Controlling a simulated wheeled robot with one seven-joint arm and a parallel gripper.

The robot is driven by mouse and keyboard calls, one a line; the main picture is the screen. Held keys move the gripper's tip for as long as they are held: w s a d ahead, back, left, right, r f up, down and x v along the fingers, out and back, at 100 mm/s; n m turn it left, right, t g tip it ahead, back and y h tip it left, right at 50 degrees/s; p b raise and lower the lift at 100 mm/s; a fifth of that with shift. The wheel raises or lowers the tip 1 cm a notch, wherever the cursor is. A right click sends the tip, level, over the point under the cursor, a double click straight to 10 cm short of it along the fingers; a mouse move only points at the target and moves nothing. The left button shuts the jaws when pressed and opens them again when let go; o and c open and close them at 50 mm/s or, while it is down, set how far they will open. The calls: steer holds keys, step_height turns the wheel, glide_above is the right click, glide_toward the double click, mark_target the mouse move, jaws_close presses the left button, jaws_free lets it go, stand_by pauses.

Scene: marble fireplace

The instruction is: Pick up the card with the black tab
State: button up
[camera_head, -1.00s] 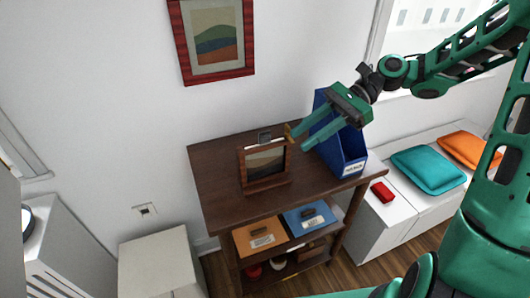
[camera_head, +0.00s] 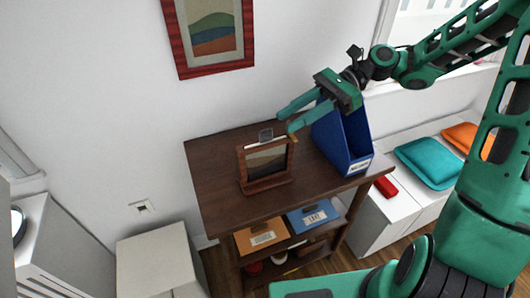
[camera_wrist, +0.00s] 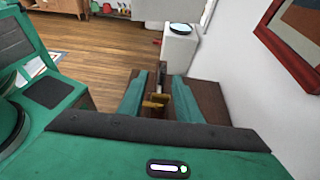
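A small dark wooden picture frame (camera_head: 265,163) stands upright on the brown table (camera_head: 225,195). A small grey, dark-edged piece (camera_head: 266,135) shows just above its top edge; I cannot tell if it is the card with the black tab. My gripper (camera_head: 286,124) is open, its two green fingers spread just above and right of the frame's top. In the wrist view the fingers (camera_wrist: 160,102) are apart, with small yellowish pieces between them and a dark upright edge beyond. No card is visibly held.
A blue file box (camera_head: 345,140) stands on the table right of the frame, close under my gripper. Orange (camera_head: 262,238) and blue (camera_head: 314,215) labelled boxes sit on the shelf below. A red item (camera_head: 386,187) and teal cushion (camera_head: 428,163) lie on the white bench. The table's left side is clear.

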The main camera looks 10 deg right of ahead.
mark_target(272, 129)
steer(key=shift+w+x, duration=0.15)
steer(key=shift+x, duration=1.8)
steer(key=shift+w+x, duration=0.15)
steer(key=shift+x, duration=1.8)
steer(key=shift+f, duration=0.2)
jaws_close()
